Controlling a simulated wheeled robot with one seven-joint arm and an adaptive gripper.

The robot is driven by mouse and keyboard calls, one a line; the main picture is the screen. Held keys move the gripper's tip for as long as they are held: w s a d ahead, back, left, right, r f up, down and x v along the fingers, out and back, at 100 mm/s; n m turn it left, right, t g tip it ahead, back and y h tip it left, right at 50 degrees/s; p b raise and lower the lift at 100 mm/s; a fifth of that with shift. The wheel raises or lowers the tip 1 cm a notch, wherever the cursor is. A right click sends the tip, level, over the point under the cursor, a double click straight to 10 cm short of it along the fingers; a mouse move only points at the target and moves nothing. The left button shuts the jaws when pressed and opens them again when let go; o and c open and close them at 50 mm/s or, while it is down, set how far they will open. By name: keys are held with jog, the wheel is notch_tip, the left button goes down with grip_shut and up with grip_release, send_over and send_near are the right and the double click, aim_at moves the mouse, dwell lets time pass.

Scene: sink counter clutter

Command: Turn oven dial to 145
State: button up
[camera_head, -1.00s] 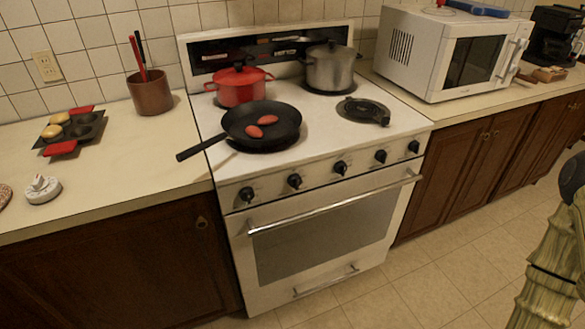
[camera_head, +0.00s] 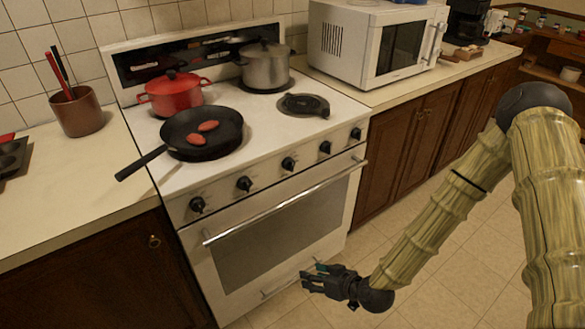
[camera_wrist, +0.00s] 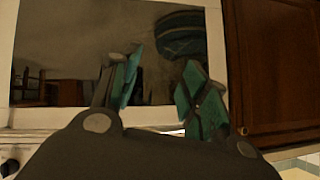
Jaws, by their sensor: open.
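The white stove (camera_head: 180,205) stands left of centre in the head view. A row of several black dials runs along its front panel, from the far left dial (camera_head: 197,204) past the middle dial (camera_head: 288,164) to the far right dial (camera_head: 356,134). Their markings are too small to read. The oven door (camera_head: 270,235) below is closed, with a long bar handle (camera_head: 290,202). My gripper (camera_head: 310,276) is open and empty, low in front of the oven, well below the dials. In the wrist view its teal-padded fingers (camera_wrist: 160,92) are apart before the oven window.
A black pan (camera_head: 228,128) with two red items, a red pot (camera_head: 172,97) and a steel pot (camera_head: 264,68) stand on the stovetop. The pan's handle juts out left. A microwave (camera_head: 345,45) is on the right counter. The floor in front is clear.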

jog(key=w+r+n+t+y, duration=0.2)
jog(key=w+r+t, duration=0.1)
jog(key=w+r, duration=0.6)
jog(key=n+t+y, duration=0.2)
jog(key=n+t, duration=0.1)
send_near(293, 167)
jog(key=p+x, duration=0.1)
jog(key=x, duration=0.8)
jog(key=shift+w+a+p, duration=0.25)
jog(key=shift+w+p, duration=0.05)
jog(key=shift+p, duration=0.05)
jog(key=shift+c, duration=0.4)
jog(key=shift+f, duration=0.1)
jog(key=c, duration=0.7)
